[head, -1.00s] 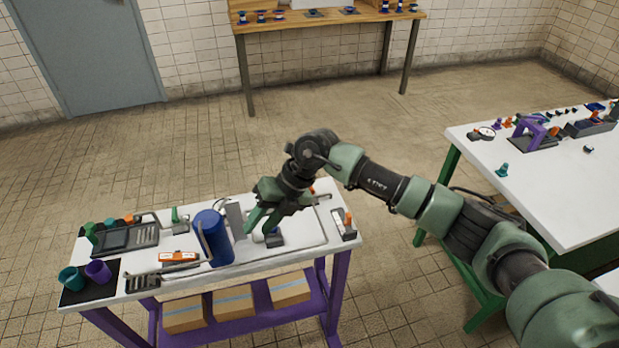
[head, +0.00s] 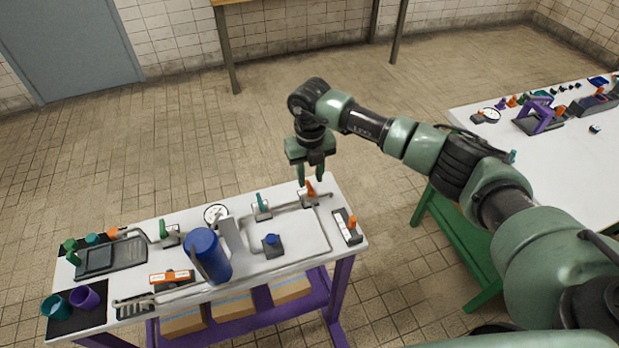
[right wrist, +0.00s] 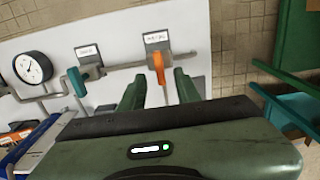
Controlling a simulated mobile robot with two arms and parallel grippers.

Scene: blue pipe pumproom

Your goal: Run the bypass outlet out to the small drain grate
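My right gripper (head: 311,174) points down over the back right of the white bench (head: 180,222). Its fingers are open, with an orange valve handle (head: 311,189) just below and between them; contact cannot be told. In the right wrist view the upright orange handle (right wrist: 157,66) shows between the fingers (right wrist: 158,92). A small slotted grate (head: 135,306) lies at the bench's front left, and a larger slotted tray (head: 112,257) behind it. A thin grey pipe (head: 326,238) bends along the bench's right side and front. I cannot tell which part is the bypass outlet. My left gripper is out of view.
A blue cylinder (head: 208,256) stands mid-bench beside a grey plate. A teal-handled valve (head: 262,202), a round gauge (head: 216,213) and a blue-knobbed block (head: 272,246) are nearby. Teal and purple cups (head: 84,297) stand front left. Another white table (head: 560,180) is at right.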

